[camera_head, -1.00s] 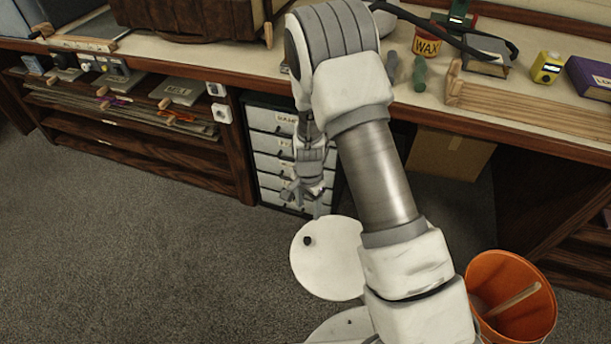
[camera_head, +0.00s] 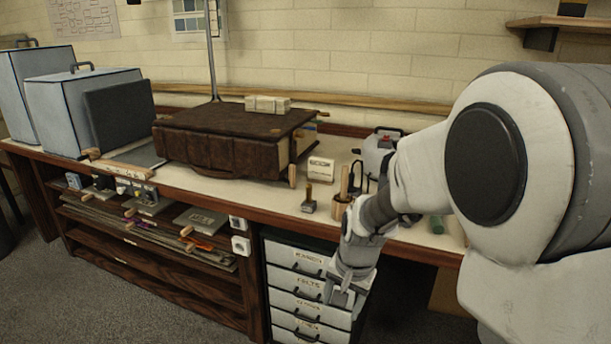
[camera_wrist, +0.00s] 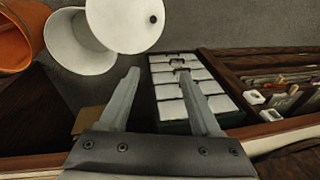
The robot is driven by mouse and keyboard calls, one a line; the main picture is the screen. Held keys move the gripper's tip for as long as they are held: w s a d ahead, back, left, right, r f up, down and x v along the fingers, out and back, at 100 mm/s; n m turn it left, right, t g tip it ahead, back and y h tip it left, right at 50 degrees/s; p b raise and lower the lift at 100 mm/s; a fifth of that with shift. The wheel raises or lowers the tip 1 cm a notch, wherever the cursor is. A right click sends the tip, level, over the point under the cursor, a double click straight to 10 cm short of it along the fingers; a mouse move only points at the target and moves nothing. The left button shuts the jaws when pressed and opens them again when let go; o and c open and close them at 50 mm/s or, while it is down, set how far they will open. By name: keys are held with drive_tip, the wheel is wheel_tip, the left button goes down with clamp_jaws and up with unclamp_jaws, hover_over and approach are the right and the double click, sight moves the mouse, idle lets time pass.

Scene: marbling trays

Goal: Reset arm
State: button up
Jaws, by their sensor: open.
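My gripper (camera_head: 345,296) points down in front of the labelled drawer unit (camera_head: 308,262) under the workbench. In the wrist view my gripper (camera_wrist: 163,88) shows its two fingers spread apart, with nothing between them. The drawer unit (camera_wrist: 187,90) lies beyond the fingertips there. My arm comes in from the right side of the head view and hides part of the bench.
The workbench (camera_head: 240,200) holds a large brown book (camera_head: 225,150), grey-blue boxes (camera_head: 95,105) and small tools. Open shelves (camera_head: 150,245) lie below. The wrist view shows an orange bucket (camera_wrist: 18,35) and white round-topped shapes (camera_wrist: 125,22) near open floor.

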drive_tip(key=s+d+r+n+t+h, duration=0.1)
drive_tip(key=s+d+r+n+t, duration=0.15)
drive_tip(key=s+r, duration=0.65)
drive_tip(key=s+d+r+n+t, duration=0.1)
drive_tip(key=s+d+r+n, duration=0.25)
drive_tip(key=s+r, duration=0.5)
wheel_tip(320, 180, up, 18)
drive_tip(key=s+p, duration=0.1)
drive_tip(key=p, duration=1.8)
drive_tip(key=shift+s+d+f, duration=0.15)
drive_tip(key=shift+s+d, duration=0.1)
drive_tip(key=shift+d, duration=0.05)
drive_tip(key=shift+c, duration=1.1)
drive_tip(key=shift+d, duration=0.1)
drive_tip(key=shift+d, duration=0.1)
